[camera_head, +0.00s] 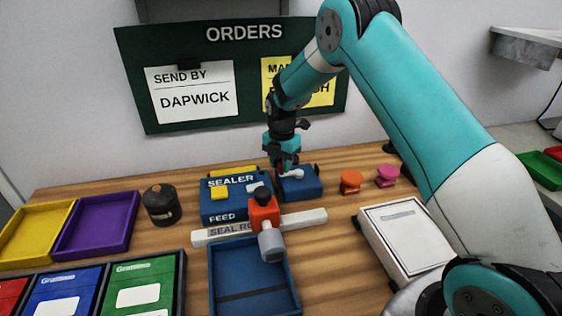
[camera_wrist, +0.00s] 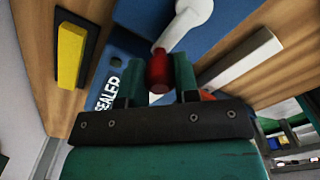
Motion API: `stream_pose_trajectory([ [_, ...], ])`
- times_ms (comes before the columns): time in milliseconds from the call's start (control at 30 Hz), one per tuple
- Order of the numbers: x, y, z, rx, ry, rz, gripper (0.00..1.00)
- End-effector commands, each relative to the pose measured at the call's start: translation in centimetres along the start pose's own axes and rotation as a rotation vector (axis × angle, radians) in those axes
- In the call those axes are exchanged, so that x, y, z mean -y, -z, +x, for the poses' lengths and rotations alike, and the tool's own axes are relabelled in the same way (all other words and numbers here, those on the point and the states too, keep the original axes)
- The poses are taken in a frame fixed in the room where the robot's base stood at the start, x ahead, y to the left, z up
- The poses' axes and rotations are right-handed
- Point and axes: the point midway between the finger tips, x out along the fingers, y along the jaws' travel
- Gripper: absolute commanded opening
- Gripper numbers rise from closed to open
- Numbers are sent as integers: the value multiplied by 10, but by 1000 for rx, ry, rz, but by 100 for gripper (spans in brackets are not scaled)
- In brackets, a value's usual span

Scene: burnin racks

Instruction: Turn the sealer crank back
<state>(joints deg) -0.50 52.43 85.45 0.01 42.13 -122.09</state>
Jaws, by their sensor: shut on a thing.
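The sealer (camera_head: 233,197) is a blue box with a white label, standing on the wooden table; its blue side also fills the upper middle of the wrist view (camera_wrist: 124,48). The crank is a white arm (camera_head: 291,174) on the right-hand blue block (camera_head: 300,188). In the wrist view the white crank arm (camera_wrist: 186,22) runs down to a red knob (camera_wrist: 159,71). My gripper (camera_wrist: 158,80) is shut on the red knob, one finger on each side. In the head view my gripper (camera_head: 287,166) hangs over the crank and hides the knob.
A dark canister (camera_head: 161,204) stands left. The orders board (camera_head: 135,95) is behind.

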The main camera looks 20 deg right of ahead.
Motion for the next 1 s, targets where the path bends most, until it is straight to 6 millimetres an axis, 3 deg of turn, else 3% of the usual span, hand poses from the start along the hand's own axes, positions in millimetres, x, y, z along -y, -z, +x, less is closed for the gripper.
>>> stream_pose_trajectory([
  [567,1,2,-1,-1,-1,-35,5],
  [600,1,2,-1,-1,-1,-35,33],
  [700,1,2,-1,-1,-1,-34,54],
  [1000,1,1,-2,0,-1,-32,54],
])
